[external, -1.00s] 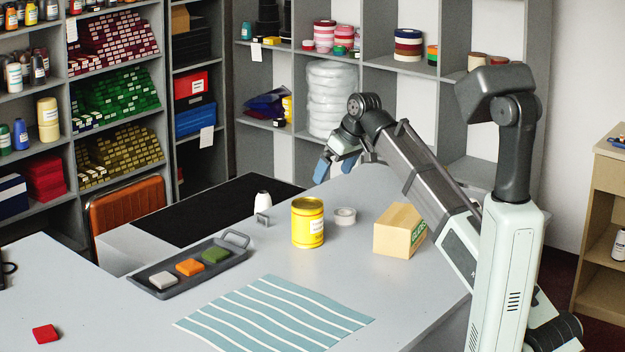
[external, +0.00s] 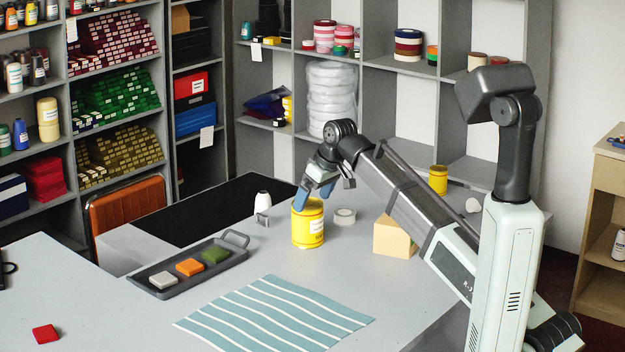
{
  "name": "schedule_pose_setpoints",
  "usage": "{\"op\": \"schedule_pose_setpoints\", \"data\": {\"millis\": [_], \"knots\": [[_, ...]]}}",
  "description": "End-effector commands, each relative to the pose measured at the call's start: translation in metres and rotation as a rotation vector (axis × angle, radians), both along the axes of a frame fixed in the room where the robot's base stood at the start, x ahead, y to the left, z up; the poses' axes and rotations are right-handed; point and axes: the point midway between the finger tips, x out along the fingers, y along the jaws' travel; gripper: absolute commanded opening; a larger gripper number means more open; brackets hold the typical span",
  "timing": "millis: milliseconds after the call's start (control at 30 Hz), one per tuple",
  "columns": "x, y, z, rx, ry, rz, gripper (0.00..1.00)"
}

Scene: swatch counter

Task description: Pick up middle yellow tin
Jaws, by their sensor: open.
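A yellow tin (external: 308,230) with a white label stands upright on the grey counter, near its middle. My gripper (external: 315,196) is open, with its blue-grey fingers pointing down at the top of this tin. The fingers overlap the tin's rim in the picture; I cannot tell whether they touch it or are around it. A second yellow tin (external: 438,180) stands farther back to the right, beyond my arm.
A white bottle (external: 263,199) and a dark tray (external: 165,287) with coloured blocks are left. A striped teal cloth (external: 270,318) lies in front.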

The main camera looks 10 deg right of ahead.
Motion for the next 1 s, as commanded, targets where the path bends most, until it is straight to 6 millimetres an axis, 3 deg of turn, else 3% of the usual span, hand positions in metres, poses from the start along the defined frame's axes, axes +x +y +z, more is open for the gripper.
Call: {"op": "schedule_pose_setpoints", "data": {"millis": [267, 600, 867, 1000], "knots": [[0.005, 0.005, -0.011, 0.000, 0.000, 0.000, 1.00], [0.017, 0.019, -0.044, 0.000, 0.000, 0.000, 1.00], [0.018, 0.020, -0.047, 0.001, -0.001, 0.000, 1.00], [0.018, 0.020, -0.047, 0.001, -0.001, 0.000, 0.88]]}}
